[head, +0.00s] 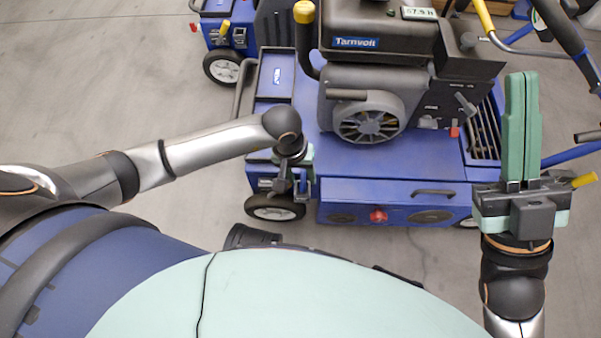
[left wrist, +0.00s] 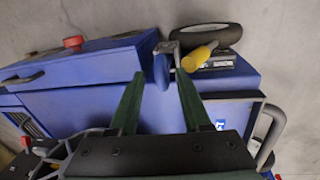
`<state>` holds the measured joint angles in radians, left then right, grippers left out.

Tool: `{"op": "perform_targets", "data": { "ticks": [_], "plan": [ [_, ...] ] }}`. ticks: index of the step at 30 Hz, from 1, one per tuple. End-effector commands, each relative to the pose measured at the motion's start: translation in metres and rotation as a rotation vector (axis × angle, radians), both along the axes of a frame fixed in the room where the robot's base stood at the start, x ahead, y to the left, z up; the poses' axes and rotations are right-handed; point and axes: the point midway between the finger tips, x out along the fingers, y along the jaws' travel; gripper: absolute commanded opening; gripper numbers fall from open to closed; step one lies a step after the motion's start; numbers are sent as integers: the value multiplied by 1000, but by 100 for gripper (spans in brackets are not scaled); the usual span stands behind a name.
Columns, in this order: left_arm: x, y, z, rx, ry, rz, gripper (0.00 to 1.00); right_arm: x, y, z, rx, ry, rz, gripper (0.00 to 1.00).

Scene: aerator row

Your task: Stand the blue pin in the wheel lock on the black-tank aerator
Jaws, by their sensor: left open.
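The black-tank aerator is blue, with a black tank (head: 385,22) and engine on top; its near-left wheel (head: 275,207) also shows in the left wrist view (left wrist: 222,34). A grey bracket, apparently the wheel lock (left wrist: 167,46), sits beside this wheel. A narrow blue piece, apparently the blue pin (left wrist: 161,70), stands at the bracket between my left fingertips. How it is seated I cannot tell. My left gripper (head: 291,184) is open around it, with gaps on both sides in the left wrist view (left wrist: 160,76). My right gripper (head: 522,80) points up, fingers together, empty.
A yellow handle (left wrist: 200,56) sticks out close to the right left-gripper finger. A blue drawer front with a red knob (head: 378,215) lies to the right of my left gripper. A second blue aerator (head: 225,35) stands behind left. Grey floor (head: 110,90) is clear at left.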

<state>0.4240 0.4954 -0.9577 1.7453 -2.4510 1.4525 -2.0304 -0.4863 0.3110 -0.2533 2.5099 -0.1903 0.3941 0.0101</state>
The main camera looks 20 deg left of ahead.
Motion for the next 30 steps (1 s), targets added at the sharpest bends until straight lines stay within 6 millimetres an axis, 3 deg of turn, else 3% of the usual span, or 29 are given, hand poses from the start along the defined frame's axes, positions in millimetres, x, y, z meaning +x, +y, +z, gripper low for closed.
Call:
{"op": "perform_targets", "data": {
  "ticks": [11, 21, 30],
  "plan": [
    [-1, 3, -3, 10, 5, 2, 52, 3, 7, -7, -39, 18, -21, 0],
    [-2, 14, 83, 5, -3, 0, 52, 1, 1, 39, -8, 4, -4, 0],
    [-4, 18, 121, 1, 0, 0, 52, 0, -1, 53, 7, 1, 2, 0]
  ]
}}
